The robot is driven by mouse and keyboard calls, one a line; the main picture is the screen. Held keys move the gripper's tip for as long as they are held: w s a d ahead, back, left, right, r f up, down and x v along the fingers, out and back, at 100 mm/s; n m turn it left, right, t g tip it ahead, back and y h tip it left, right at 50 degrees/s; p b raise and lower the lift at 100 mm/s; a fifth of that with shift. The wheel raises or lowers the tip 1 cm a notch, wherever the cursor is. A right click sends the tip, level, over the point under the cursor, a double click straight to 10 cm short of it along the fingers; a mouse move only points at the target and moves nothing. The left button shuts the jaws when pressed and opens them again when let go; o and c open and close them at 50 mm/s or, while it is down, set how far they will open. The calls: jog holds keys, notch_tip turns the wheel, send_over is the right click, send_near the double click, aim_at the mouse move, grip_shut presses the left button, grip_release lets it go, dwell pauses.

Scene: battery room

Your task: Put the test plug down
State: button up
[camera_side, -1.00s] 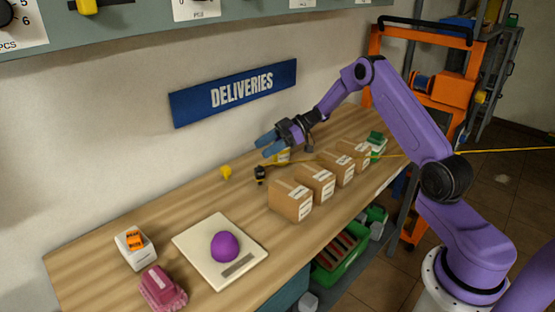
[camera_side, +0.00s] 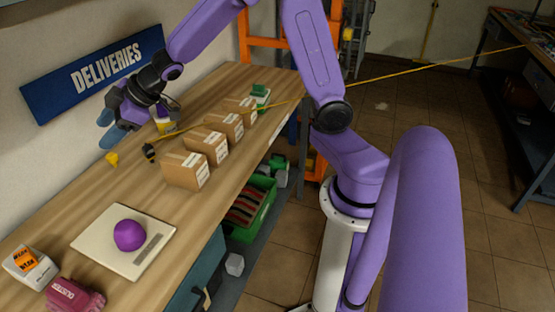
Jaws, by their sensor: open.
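A small black piece (camera_side: 150,152), which looks like the test plug, appears to rest on the wooden bench (camera_side: 85,195). A yellow cable (camera_side: 385,78) seems to run to it from the right, passing by the boxes. My gripper (camera_side: 107,128) is open, with its two blue fingers apart and nothing seen between them. It is above and to the left of the black piece and looks apart from it. A small yellow piece (camera_side: 112,159) lies below the fingertips.
Several cardboard boxes (camera_side: 185,170) stand in a row right of the black piece. A pale scale (camera_side: 95,245) bears a purple ball (camera_side: 130,235). A white box (camera_side: 22,268) and a maroon item (camera_side: 74,297) are at lower left. Bare bench lies between scale and yellow piece.

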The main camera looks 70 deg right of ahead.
jog(key=s+d+f+g+h, duration=0.1)
jog(key=s+d+g, duration=0.1)
jog(key=s, duration=1)
jog(key=s+d+f+n+g+h, duration=0.1)
jog(key=s+g, duration=0.3)
jog(key=s, duration=0.8)
jog(key=s+d+f+g+h, duration=0.1)
jog(key=s+d+g+h, duration=0.1)
jog(key=s, duration=0.9)
jog(key=shift+s+d+f+n+g+h, duration=0.3)
jog(key=shift+s+d+f+n+g, duration=0.1)
jog(key=shift+d, duration=0.4)
